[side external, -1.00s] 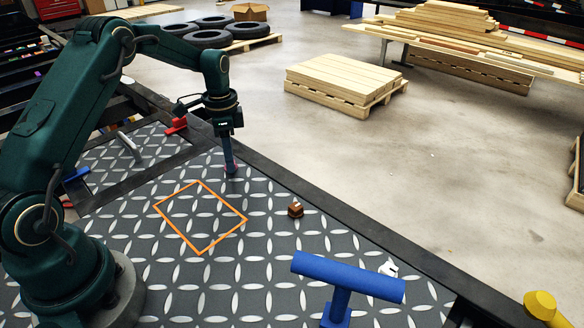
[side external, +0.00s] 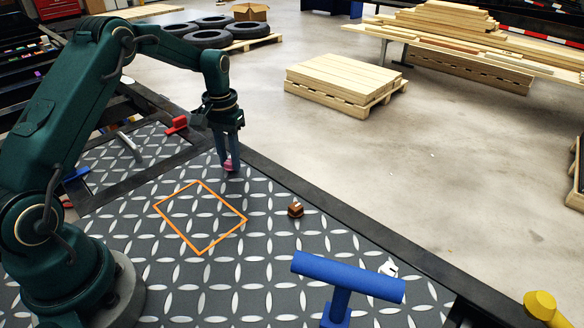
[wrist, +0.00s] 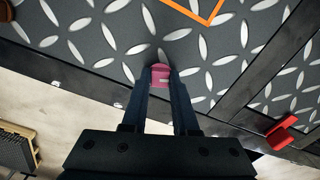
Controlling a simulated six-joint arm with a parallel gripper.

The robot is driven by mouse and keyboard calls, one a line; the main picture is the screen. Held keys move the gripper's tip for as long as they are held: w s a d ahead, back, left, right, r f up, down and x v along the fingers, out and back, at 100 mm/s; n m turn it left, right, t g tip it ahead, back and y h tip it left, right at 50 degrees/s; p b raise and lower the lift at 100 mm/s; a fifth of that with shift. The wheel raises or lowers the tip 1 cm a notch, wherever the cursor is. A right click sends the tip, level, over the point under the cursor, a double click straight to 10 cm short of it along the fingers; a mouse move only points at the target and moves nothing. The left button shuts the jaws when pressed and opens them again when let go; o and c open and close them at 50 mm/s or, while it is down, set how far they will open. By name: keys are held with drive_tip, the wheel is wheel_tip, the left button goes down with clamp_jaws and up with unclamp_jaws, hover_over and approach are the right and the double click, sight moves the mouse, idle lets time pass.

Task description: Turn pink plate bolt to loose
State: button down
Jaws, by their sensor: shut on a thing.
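The pink plate bolt (side external: 229,166) stands on the diamond-pattern metal plate (side external: 277,245), near its far edge. It also shows in the wrist view (wrist: 160,77) as a pink block with a small pale mark. My gripper (side external: 229,163) points down over the bolt and is shut on it, with one finger on each side of the bolt in the wrist view (wrist: 161,82). Part of the bolt is hidden by the fingers.
An orange square outline (side external: 201,252) is marked on the plate left of the bolt. A brown bolt (side external: 295,210) stands to the right. A blue T-handle (side external: 347,277) rises in front. A red handle (side external: 176,125) stands at the back left. A dark rail (side external: 330,217) borders the plate.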

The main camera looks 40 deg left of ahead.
sight(230, 162)
drive_tip(key=n, duration=1.2)
drive_tip(key=shift+n, duration=0.3)
drive_tip(key=shift+r, duration=0.1)
idle(0.3)
drive_tip(key=c, duration=0.7)
unclamp_jaws()
drive_tip(key=shift+r, duration=2.5)
